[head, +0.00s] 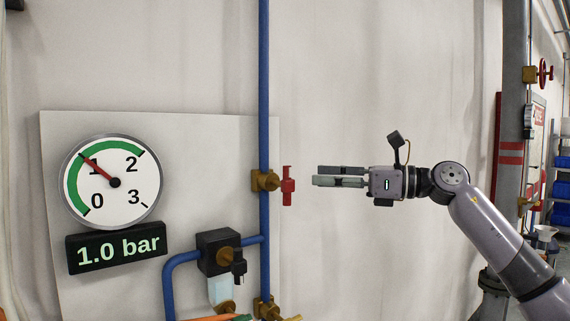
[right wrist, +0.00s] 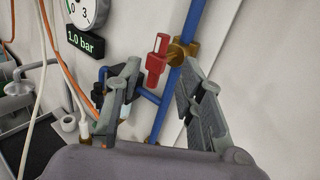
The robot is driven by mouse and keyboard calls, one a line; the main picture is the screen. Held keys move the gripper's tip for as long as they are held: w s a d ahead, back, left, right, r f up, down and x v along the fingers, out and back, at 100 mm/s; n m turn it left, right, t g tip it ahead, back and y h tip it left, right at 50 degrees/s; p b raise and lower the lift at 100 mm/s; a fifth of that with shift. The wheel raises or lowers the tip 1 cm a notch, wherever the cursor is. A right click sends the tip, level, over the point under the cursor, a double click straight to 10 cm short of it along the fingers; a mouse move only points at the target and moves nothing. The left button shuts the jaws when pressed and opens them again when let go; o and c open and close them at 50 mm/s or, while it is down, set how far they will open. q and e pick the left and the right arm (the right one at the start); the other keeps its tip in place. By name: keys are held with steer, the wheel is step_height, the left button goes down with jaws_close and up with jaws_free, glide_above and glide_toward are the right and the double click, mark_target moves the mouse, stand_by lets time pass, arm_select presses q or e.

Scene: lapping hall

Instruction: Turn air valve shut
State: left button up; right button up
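The air valve is a brass body (head: 264,180) on a vertical blue pipe (head: 264,95), with a red handle (head: 288,185) sticking out to its right. In the right wrist view the red handle (right wrist: 157,60) and the brass body (right wrist: 183,52) lie ahead, between and beyond the fingers. My right gripper (head: 315,175) points left at the handle with a small gap between them. Its fingers are apart and empty; it also shows open in the right wrist view (right wrist: 158,100). A round gauge (head: 112,182) reads about 1, and the display below (head: 117,247) reads 1.0 bar. My left gripper is out of view.
A black regulator (head: 218,250) with a clear bowl sits below left of the valve on blue piping. Another brass fitting (head: 266,307) is lower on the pipe. The wall right of the pipe is bare. A grey column (head: 514,110) stands at the right.

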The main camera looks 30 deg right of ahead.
mark_target(287, 176)
steer(key=p+x, duration=0.4)
steer(key=x, duration=0.5)
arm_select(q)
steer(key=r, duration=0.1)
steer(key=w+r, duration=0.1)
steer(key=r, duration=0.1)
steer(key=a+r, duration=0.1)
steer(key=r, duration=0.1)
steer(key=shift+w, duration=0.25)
arm_select(e)
steer(key=shift+s, duration=0.1)
steer(key=shift+c, duration=0.4)
jaws_close()
